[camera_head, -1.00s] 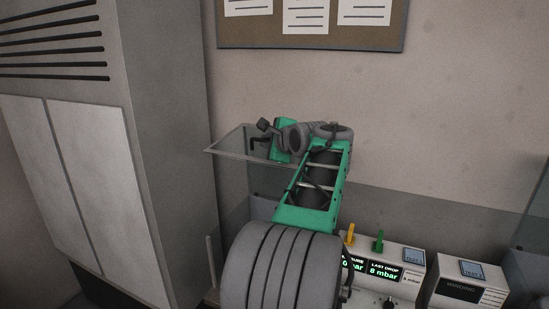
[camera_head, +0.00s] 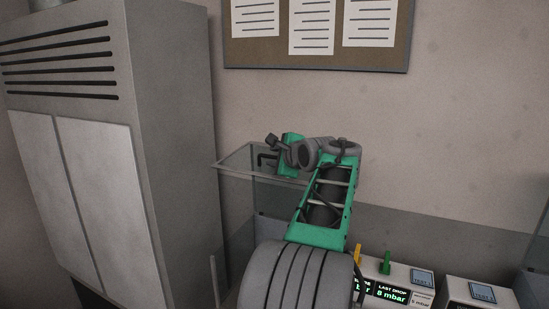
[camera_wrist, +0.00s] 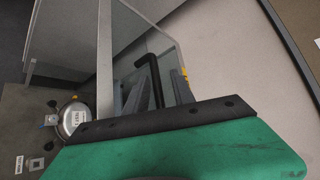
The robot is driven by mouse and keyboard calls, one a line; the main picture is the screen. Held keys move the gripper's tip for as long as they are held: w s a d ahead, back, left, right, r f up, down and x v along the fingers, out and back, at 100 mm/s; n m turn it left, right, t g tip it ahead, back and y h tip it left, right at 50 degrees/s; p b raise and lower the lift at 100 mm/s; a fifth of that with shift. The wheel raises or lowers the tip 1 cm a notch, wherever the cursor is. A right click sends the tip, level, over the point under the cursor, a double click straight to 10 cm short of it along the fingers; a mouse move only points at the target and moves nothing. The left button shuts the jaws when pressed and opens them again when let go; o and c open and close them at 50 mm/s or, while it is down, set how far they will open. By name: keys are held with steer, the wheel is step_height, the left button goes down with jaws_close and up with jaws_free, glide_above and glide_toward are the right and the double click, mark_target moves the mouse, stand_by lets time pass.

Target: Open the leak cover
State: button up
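The leak cover (camera_head: 235,172) is a clear box-like cover with a grey rim, left of my gripper in the head view. Its clear panel and pale edge (camera_wrist: 105,60) also show in the wrist view. A black bent handle (camera_wrist: 150,72) is on it; the handle also shows in the head view (camera_head: 264,160). My gripper (camera_wrist: 158,88) has its grey fingers on either side of the handle. Whether they touch it cannot be told. In the head view my green gripper body stands at the handle, and the fingertips are hard to make out.
A tall grey cabinet (camera_head: 175,130) stands at the left. Display boxes (camera_head: 395,290) with a yellow and a green lever (camera_head: 386,262) stand at the lower right. A notice board (camera_head: 320,58) hangs on the wall.

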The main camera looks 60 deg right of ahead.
steer(key=shift+s+f, duration=0.1)
steer(key=shift+s, duration=0.05)
steer(key=b+v, duration=0.2)
steer(key=v, duration=0.5)
steer(key=shift+s+a+r, duration=0.2)
steer(key=shift+s, duration=0.05)
